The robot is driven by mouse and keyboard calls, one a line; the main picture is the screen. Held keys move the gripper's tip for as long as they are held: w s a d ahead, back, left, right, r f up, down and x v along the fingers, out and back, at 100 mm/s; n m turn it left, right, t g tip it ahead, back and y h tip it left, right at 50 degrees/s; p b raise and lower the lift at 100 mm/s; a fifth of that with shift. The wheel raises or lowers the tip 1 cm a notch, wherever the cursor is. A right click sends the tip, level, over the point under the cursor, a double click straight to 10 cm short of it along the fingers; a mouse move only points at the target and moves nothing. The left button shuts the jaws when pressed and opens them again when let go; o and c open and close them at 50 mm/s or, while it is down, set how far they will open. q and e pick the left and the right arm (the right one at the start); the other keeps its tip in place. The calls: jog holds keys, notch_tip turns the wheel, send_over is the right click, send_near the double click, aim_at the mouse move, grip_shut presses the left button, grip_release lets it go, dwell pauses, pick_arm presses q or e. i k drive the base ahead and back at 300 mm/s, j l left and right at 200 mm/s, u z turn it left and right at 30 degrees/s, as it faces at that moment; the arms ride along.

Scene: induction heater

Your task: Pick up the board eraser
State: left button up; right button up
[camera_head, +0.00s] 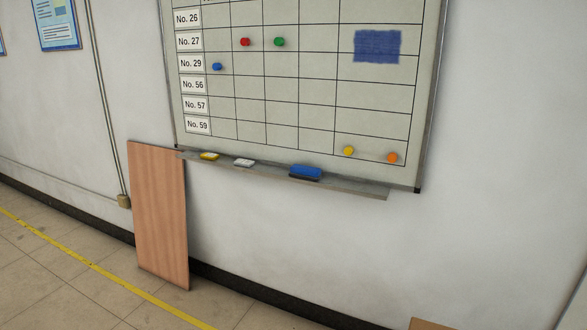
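The board eraser (305,172) is blue on top with a dark underside. It rests on the narrow grey tray (345,188) along the bottom edge of the whiteboard (315,140), right of the tray's middle. A white item (244,162) and a yellow item (209,156) lie on the same tray to its left, apart from it. Neither of my grippers shows in the head view.
A brown wooden panel (160,215) leans on the wall below the tray's left end. Several coloured magnets and a blue scribbled patch (377,46) are on the whiteboard. A brown edge (430,324) shows at the bottom. The wall right of the board is bare.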

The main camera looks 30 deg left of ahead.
aim_at(307, 172)
jog(key=i+j+z, duration=0.1)
jog(key=j, duration=0.55)
jog(key=i+j, duration=0.15)
jog(key=j, duration=0.5)
jog(key=i+j+z, duration=0.15)
jog(key=j, duration=0.55)
jog(key=i+j, duration=0.25)
jog(key=j, duration=0.15)
jog(key=i+j+z, duration=0.1)
jog(key=i+j, duration=0.35)
jog(key=j, duration=0.3)
jog(key=i+j+z, duration=0.1)
jog(key=i+j, duration=0.15)
jog(key=j, duration=0.15)
